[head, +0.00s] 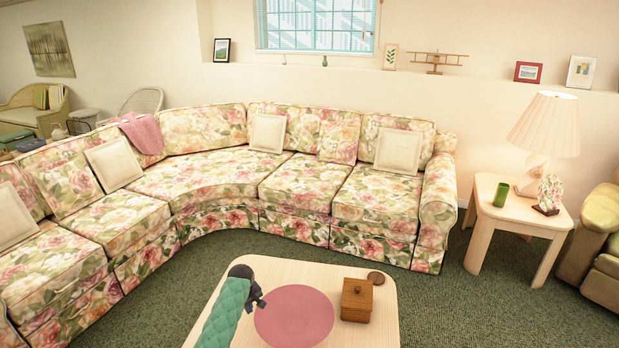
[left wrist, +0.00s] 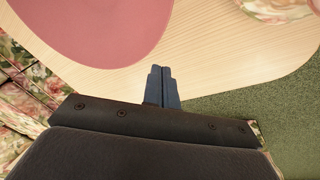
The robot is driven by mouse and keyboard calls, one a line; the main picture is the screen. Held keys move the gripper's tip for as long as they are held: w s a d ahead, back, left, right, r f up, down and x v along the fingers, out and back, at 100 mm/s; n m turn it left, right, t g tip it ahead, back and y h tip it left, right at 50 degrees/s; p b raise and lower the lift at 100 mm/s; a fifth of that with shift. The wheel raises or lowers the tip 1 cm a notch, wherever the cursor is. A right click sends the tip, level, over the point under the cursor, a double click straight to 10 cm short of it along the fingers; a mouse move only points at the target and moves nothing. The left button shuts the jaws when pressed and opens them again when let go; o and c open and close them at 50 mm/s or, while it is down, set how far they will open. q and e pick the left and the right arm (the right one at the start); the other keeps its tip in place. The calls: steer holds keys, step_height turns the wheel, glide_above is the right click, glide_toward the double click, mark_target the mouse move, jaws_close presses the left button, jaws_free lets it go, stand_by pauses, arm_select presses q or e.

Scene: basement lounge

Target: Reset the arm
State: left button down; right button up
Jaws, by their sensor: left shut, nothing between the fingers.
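My left gripper (head: 261,301) is over the left part of the light wood coffee table (head: 350,275), beside a round pink mat (head: 294,316). In the left wrist view its two dark fingers (left wrist: 162,72) are together with nothing between them. The pink mat (left wrist: 100,25) lies beyond the fingertips there, apart from them. My green-covered left forearm reaches in from the bottom of the head view. My right gripper is in neither view.
A wooden box (head: 356,300) and a small brown disc (head: 376,278) are on the table's right side. A floral sectional sofa (head: 215,180) curves behind it. A side table (head: 492,210) with a lamp (head: 546,125) and green cup (head: 502,194) stands at right. Green carpet (head: 450,305) is clear between.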

arm_select(q)
step_height(320, 180, up, 12)
steer(key=d+f+m+t, duration=0.1)
steer(key=d+m+t, duration=0.2)
steer(key=m+t, duration=0.35)
steer(key=s+f+m+g, duration=0.1)
steer(key=s+f, duration=0.8)
steer(key=s, duration=1)
steer(key=s+d+f+m+g, duration=0.1)
steer(key=s+f+g, duration=0.2)
steer(key=s+f, duration=0.6)
steer(key=s+d+f+m+g, duration=0.1)
steer(key=s+f, duration=0.8)
steer(key=s, duration=2.2)
steer(key=shift+s+d+f+g+h, duration=0.25)
steer(key=shift+f+g+h, duration=0.15)
steer(key=shift+g, duration=0.65)
